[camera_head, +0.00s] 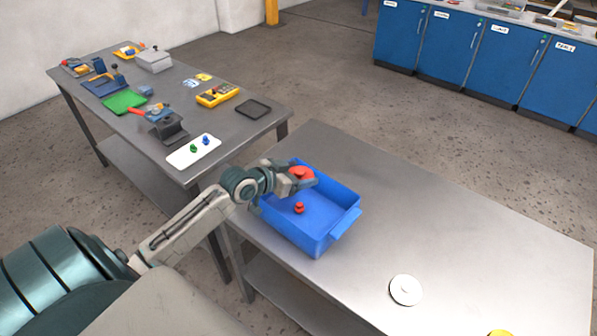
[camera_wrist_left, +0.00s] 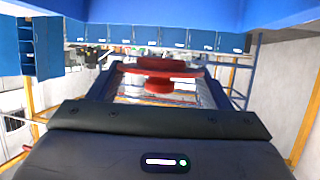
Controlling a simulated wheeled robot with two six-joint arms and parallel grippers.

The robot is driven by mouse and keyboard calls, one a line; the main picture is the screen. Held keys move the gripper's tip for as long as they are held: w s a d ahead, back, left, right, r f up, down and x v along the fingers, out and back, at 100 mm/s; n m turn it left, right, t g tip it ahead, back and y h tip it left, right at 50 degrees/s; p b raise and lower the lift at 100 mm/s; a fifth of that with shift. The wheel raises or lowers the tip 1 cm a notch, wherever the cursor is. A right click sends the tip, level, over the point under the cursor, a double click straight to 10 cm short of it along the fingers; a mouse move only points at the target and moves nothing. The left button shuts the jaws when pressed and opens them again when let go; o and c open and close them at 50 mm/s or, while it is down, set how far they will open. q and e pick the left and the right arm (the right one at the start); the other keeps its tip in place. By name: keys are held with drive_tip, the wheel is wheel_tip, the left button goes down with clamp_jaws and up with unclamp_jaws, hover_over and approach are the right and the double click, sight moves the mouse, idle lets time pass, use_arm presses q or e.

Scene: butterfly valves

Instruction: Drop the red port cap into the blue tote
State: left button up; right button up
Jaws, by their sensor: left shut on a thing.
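The red port cap (camera_head: 302,172) is a round red disc with a raised knob. It is held at the end of my left gripper (camera_head: 299,181), above the far part of the blue tote (camera_head: 341,220). In the left wrist view the cap (camera_wrist_left: 160,70) shows side-on between the fingers. My left gripper is shut on it. The tote is open-topped and stands on the near grey table. A smaller red knobbed piece (camera_head: 299,208) shows inside the tote, below the gripper. My right gripper is not in view.
On the near table (camera_head: 480,235), a white round lid (camera_head: 405,290) lies right of the tote, and a yellow thing (camera_head: 500,333) is cut off at the bottom edge. A second table (camera_head: 215,125) at the left holds tools and trays. The near table's right half is mostly clear.

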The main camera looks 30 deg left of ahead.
use_arm(q)
drive_tip(key=o, duration=1.1)
drive_tip(key=shift+c, duration=0.2)
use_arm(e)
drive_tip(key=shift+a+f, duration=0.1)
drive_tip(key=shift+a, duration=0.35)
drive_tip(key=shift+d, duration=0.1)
use_arm(q)
drive_tip(key=shift+s+a+r, duration=0.1)
drive_tip(key=shift+s+a, duration=0.05)
drive_tip(key=shift+s, duration=0.3)
drive_tip(key=v, duration=0.4)
drive_tip(key=shift+s+b, duration=0.2)
drive_tip(key=shift+b, duration=0.1)
drive_tip(key=p, duration=0.3)
approach(295, 174)
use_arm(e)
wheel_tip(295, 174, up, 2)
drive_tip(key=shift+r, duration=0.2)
